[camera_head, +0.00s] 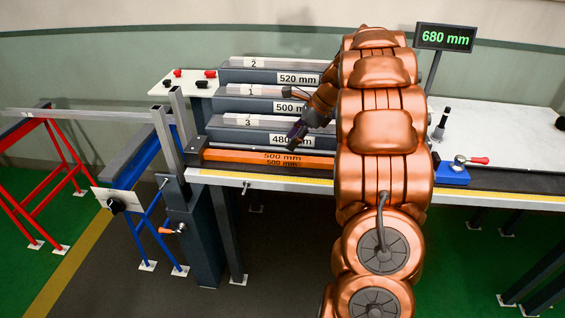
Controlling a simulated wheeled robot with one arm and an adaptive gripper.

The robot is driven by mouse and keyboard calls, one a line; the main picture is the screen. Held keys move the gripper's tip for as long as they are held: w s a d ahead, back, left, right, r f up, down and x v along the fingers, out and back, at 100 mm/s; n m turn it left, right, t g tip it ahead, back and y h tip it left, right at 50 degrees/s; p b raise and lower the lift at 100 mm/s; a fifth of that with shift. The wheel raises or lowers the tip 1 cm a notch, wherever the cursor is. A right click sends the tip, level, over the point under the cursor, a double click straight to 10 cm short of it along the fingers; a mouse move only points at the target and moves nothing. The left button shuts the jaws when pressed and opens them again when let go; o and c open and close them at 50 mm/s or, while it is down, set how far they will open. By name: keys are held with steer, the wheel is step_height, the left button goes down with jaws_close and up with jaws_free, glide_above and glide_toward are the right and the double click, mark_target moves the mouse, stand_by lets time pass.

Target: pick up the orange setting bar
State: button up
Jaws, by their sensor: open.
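The orange setting bar (228,156) lies along the front of the bench, marked 500 mm. Its left end is near the upright grey posts, and its right part is hidden behind my arm. My gripper (295,138) is open, with its dark fingers pointing down just above and behind the bar. I see nothing between the fingers. Whether they touch the bar is too small to tell.
Behind the bar stand stepped racks labelled 480 mm (285,141), 500 mm (288,107) and 520 mm (297,79). Grey posts (166,140) rise at the left. A blue clamp (450,175) with a red handle sits at the right. A display (445,38) reads 680 mm.

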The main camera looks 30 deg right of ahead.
mark_target(283, 157)
steer(key=shift+w+d+f+m, duration=0.15)
steer(key=shift+d+f+m, duration=0.05)
steer(key=shift+d, duration=0.15)
steer(key=shift+w+d+f+m, duration=0.15)
steer(key=shift+d+m, duration=0.05)
steer(key=shift+d, duration=0.15)
steer(key=shift+x, duration=1.1)
steer(key=x, duration=0.2)
steer(key=p+x, duration=0.1)
steer(key=shift+s+f, duration=0.15)
steer(key=shift+f, duration=0.4)
steer(key=shift+w+a+f, duration=0.3)
steer(key=shift+f, duration=0.3)
jaws_close()
